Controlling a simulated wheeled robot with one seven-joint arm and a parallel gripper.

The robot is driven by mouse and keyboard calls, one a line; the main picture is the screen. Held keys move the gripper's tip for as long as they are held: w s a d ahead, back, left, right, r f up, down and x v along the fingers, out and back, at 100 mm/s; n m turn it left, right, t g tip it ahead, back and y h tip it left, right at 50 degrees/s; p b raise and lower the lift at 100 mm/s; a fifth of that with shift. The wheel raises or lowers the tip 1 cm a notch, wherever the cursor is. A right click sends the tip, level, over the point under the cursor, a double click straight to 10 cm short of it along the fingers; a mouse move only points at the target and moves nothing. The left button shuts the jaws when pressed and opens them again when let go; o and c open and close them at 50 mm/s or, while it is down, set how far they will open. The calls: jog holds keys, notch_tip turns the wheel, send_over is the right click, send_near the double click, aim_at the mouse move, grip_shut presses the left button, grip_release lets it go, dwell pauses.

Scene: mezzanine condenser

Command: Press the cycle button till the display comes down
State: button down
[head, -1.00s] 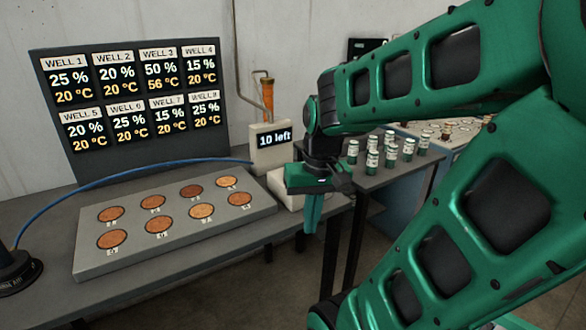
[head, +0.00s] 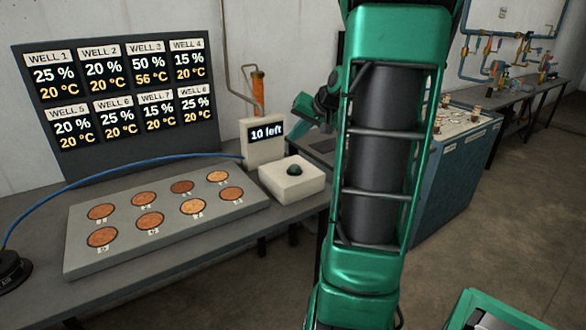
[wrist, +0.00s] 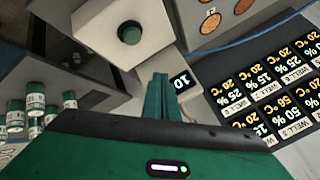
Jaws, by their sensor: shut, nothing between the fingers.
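The cycle button (head: 295,170) is a dark green dome on a white box (head: 291,182) on the bench; it also shows in the wrist view (wrist: 130,33). My gripper (head: 298,105) is partly hidden behind my arm, right of the display's top. In the wrist view its green fingers (wrist: 159,84) are shut and empty. They point past the display and are apart from the button.
A grey plate (head: 160,218) with several copper-coloured wells lies on the bench. A dark board (head: 118,95) lists well percentages and temperatures. A blue hose (head: 110,176) crosses behind the plate. Several green-and-white vials (wrist: 36,105) stand nearby in the wrist view.

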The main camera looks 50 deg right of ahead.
aim_at(297, 168)
jog(key=shift+w+d+r, duration=0.2)
jog(key=shift+d+r, duration=0.05)
jog(key=shift+d, duration=0.3)
jog(key=shift+f, duration=0.1)
jog(key=shift+f, duration=4.3)
jog(key=shift+f, duration=0.2)
jog(key=shift+f, duration=0.2)
jog(key=shift+f, duration=0.6)
jog(key=shift+r, duration=1.05)
